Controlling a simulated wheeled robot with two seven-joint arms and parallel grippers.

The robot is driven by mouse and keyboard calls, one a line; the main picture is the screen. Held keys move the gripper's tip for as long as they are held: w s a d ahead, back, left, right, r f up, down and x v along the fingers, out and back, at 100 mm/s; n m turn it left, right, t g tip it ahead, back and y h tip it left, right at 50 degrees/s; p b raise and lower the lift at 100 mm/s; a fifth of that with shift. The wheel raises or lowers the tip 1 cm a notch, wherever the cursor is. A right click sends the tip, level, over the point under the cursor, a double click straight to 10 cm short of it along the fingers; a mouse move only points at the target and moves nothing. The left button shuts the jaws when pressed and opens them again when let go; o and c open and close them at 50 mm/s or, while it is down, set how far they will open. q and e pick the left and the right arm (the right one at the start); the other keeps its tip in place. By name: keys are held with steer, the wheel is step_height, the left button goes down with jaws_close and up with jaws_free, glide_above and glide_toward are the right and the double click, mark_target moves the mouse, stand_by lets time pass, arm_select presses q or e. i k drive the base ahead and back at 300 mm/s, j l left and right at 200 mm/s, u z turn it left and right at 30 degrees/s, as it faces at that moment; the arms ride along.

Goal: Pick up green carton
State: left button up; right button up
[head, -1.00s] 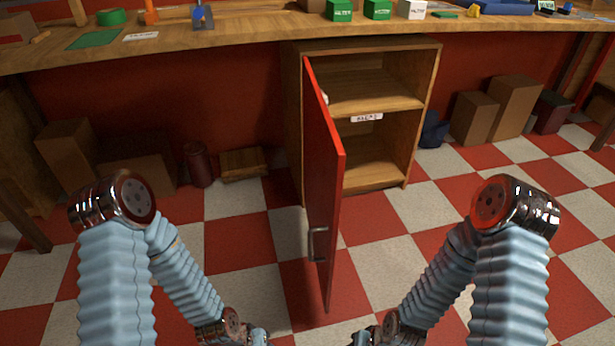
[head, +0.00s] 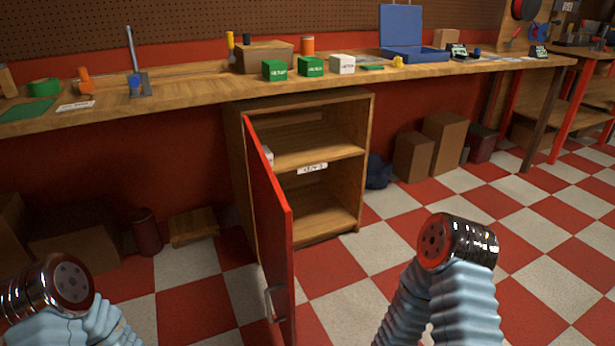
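Two small green cartons stand side by side on the wooden workbench in the head view, a left green carton (head: 275,70) and a right green carton (head: 311,66). Both have white lettering on the front. A white carton (head: 342,65) stands just right of them. My two arms show only as blue-sleeved links low in the picture, far from the cartons. Both grippers are outside the view.
Under the bench (head: 190,95) an open wooden cabinet (head: 366,140) has its red door (head: 270,225) swung out towards me. A cardboard box (head: 262,55) stands behind the cartons, and a blue case (head: 415,54) lies open to their right. Checkered floor is clear at right.

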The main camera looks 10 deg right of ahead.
mark_target(309, 67)
steer(key=i+l+u, duration=0.35)
steer(key=l, duration=0.85)
steer(key=l+u, duration=0.3)
steer(key=l, duration=0.85)
steer(key=l+u, duration=0.35)
steer(key=l, duration=0.9)
